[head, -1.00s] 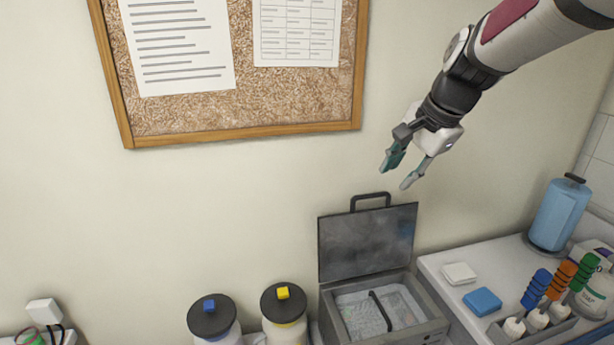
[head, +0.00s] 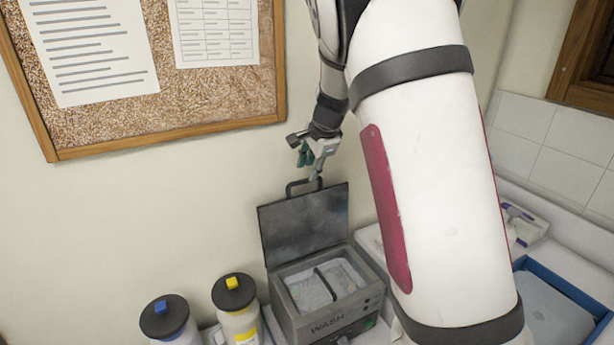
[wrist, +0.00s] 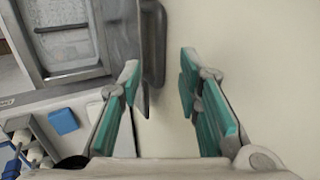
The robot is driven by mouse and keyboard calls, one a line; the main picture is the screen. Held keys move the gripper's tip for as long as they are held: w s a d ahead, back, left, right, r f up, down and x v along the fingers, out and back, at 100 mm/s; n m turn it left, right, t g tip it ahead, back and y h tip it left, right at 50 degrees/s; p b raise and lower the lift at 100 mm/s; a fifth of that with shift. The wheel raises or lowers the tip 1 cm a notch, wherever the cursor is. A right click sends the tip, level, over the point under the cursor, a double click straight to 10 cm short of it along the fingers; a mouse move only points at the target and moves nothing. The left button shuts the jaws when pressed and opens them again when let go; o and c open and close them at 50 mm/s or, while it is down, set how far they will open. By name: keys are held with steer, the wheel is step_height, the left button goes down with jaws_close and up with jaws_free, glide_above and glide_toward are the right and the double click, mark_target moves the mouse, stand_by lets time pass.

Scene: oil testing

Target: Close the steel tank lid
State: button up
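The steel tank (head: 330,322) stands against the wall with "WASH" on its front. Its grey lid (head: 303,225) is hinged at the back and stands up, wide open. A dark handle (head: 290,188) sticks up from the lid's top edge. In the wrist view my gripper (wrist: 160,82) is open, with a wide empty gap between the green-padded fingers. The handle (wrist: 154,40) shows beyond the left fingertip, beside the lid (wrist: 120,35); contact cannot be told.
Jars with a blue-knobbed lid (head: 165,316) and a yellow-knobbed lid (head: 234,292) stand left of the tank. A blue block (wrist: 63,121) lies on the counter beside it. A blue-rimmed tray (head: 560,285) is at the right. A corkboard (head: 200,110) hangs above.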

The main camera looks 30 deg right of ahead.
mark_target(306, 180)
steer(key=shift+x, duration=2.1)
jaws_close()
